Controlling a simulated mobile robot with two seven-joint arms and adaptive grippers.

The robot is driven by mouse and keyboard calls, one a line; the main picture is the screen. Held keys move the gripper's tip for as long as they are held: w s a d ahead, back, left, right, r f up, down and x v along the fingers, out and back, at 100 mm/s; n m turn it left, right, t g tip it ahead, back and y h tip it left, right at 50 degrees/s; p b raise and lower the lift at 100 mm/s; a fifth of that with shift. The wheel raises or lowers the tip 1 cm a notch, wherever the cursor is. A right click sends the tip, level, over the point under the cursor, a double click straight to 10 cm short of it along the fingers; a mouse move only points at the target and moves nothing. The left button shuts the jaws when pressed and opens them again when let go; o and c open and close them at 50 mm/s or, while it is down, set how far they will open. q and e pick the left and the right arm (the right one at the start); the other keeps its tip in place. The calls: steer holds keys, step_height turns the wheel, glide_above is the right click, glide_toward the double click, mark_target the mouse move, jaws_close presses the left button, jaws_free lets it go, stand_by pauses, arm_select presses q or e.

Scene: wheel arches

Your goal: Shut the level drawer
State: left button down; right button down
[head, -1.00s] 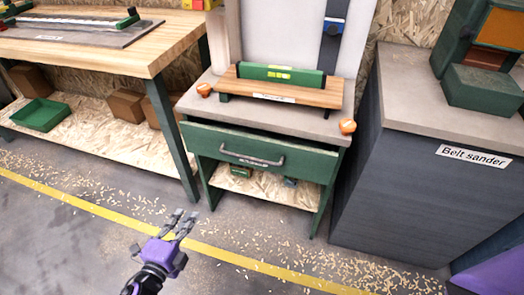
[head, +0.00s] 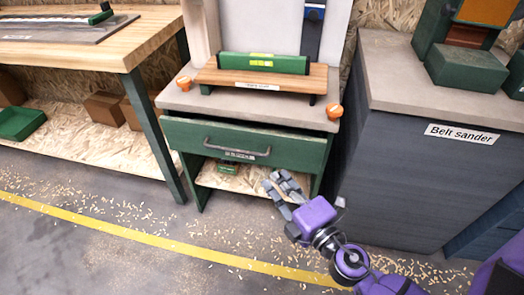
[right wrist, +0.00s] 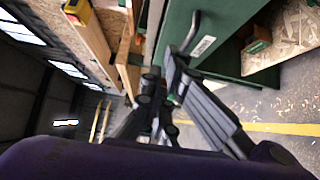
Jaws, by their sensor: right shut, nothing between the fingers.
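The level drawer (head: 190,137) has a green front with a grey bar handle (head: 237,150) and a small label. Its front stands out from the bench, with a dark gap along its top edge, so it is partly open. My right gripper (head: 278,180) is shut and empty, in front of and below the drawer's right half in the head view. In the right wrist view the drawer front (right wrist: 178,22) and handle (right wrist: 192,33) lie ahead of the gripper's fingers (right wrist: 160,88). I cannot tell whether they touch the drawer. My left gripper is not in view.
A green level (head: 262,63) rests on a wooden stand on the bench top (head: 300,112), between orange knobs. The belt sander cabinet (head: 420,190) stands at the right. A wooden workbench (head: 85,50) stands at the left. The floor in front has shavings and a yellow line.

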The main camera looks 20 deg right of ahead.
mark_target(265, 133)
steer(key=shift+w+d+p, duration=0.15)
steer(key=shift+w+p, duration=0.9)
steer(key=shift+w, duration=5.5)
steer(key=w+d, duration=0.1)
steer(key=w+d+b, duration=0.1)
steer(key=w, duration=0.1)
steer(key=shift+w+d+f, duration=0.1)
steer(key=shift+w+d, duration=0.1)
steer(key=shift+w, duration=0.1)
steer(key=shift+w+d, duration=0.2)
steer(key=shift+w, duration=0.05)
steer(key=shift+r, duration=0.25)
